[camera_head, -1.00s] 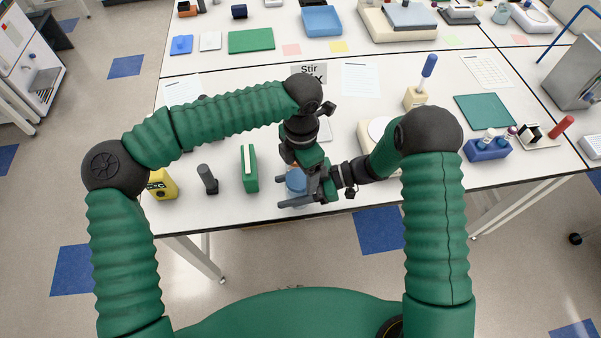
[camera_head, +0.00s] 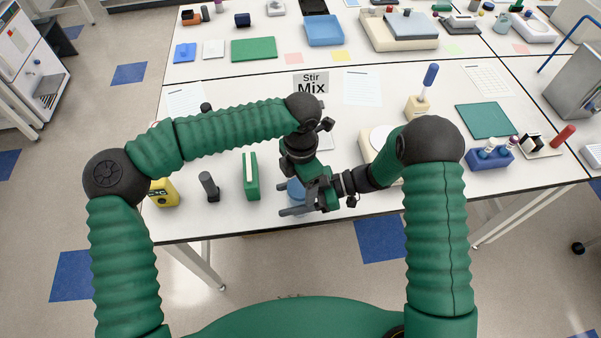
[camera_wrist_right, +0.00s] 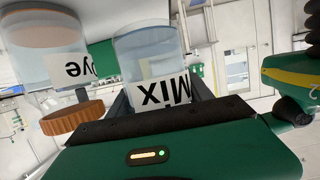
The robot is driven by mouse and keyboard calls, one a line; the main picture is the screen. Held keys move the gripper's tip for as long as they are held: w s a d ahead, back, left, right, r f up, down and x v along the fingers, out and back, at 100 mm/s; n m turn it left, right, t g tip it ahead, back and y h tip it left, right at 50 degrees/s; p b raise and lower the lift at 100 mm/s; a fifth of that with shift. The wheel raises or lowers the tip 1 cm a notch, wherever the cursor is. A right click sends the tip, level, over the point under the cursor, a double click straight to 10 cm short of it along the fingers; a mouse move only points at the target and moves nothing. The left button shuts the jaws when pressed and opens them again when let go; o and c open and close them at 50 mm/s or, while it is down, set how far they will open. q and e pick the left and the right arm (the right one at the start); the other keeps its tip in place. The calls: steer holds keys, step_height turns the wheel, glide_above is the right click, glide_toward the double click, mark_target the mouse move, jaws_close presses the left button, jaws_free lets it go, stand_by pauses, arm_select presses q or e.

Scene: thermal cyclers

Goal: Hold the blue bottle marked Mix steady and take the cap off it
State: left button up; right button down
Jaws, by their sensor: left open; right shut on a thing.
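The blue bottle (camera_head: 296,189) stands near the table's front edge, mostly covered by my arms. In the right wrist view the picture is upside down, and the clear bottle with bluish contents and a Mix label (camera_wrist_right: 150,60) sits between the fingers of my right gripper (camera_head: 288,200). That gripper is shut on the bottle from the right. My left gripper (camera_head: 302,165) points down over the bottle and is open; its fingertips are largely hidden. The Mix bottle's cap does not show clearly in either view.
A Dye bottle (camera_wrist_right: 45,45) with a brown cap (camera_wrist_right: 72,118) shows beside the Mix bottle in the wrist view. To the left stand a green rack (camera_head: 250,178), a dark upright object (camera_head: 209,187) and a yellow object (camera_head: 163,193). A Stir Mix sign (camera_head: 311,84) lies behind.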

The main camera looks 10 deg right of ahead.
arm_select(q)
steer(key=shift+c, duration=0.3)
steer(key=c, duration=1.2)
steer(key=o, duration=1.3)
steer(key=shift+o, duration=0.2)
